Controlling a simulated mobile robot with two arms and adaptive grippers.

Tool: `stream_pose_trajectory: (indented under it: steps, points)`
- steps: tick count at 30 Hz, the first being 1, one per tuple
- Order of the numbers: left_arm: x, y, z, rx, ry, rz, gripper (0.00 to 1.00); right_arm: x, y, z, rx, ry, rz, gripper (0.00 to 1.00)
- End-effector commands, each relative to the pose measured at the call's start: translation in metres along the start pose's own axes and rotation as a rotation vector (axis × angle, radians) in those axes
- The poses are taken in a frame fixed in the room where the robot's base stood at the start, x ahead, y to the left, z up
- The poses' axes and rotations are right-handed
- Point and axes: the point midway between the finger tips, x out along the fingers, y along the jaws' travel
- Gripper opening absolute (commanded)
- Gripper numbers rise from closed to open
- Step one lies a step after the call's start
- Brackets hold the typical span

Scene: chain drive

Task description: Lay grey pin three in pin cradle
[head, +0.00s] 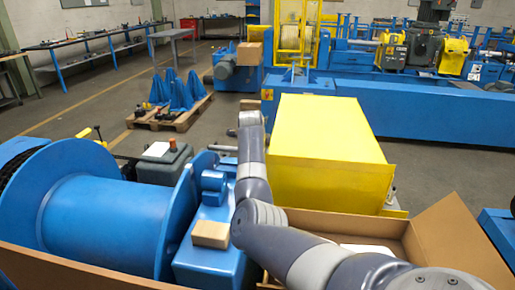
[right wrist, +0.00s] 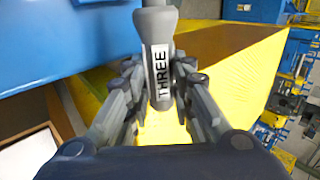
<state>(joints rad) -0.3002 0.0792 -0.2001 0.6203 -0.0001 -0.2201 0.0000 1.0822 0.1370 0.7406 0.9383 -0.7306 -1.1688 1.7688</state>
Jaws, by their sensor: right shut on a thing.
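In the right wrist view, my right gripper (right wrist: 158,76) is shut on grey pin three (right wrist: 155,28), a grey rod with a wider collar and a white label reading THREE. The fingers grip it from both sides. In the head view my right arm reaches from the lower right toward the middle, between the blue drum and the yellow box; its gripper cannot be made out clearly there. My left gripper is not in view. I cannot identify the pin cradle in either view.
A yellow box (head: 325,145) stands close to the right of my arm. A large blue drum (head: 105,220) is at left, with a cardboard-coloured block (head: 210,234) on blue housing beside it. An open carton (head: 445,235) is at front right. A pallet (head: 172,120) holds blue parts behind.

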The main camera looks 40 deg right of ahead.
Motion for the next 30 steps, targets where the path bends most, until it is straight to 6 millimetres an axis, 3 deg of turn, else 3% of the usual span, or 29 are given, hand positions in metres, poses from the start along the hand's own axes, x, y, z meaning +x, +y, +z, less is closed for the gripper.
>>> stream_pose_trajectory:
  steps: [18,30]
  points:
    - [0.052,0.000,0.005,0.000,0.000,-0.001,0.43,0.044,0.036,-0.001,0.002,-0.002,-0.004,0.00]
    - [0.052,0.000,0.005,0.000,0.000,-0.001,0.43,0.051,0.042,-0.001,0.001,-0.002,-0.003,0.00]
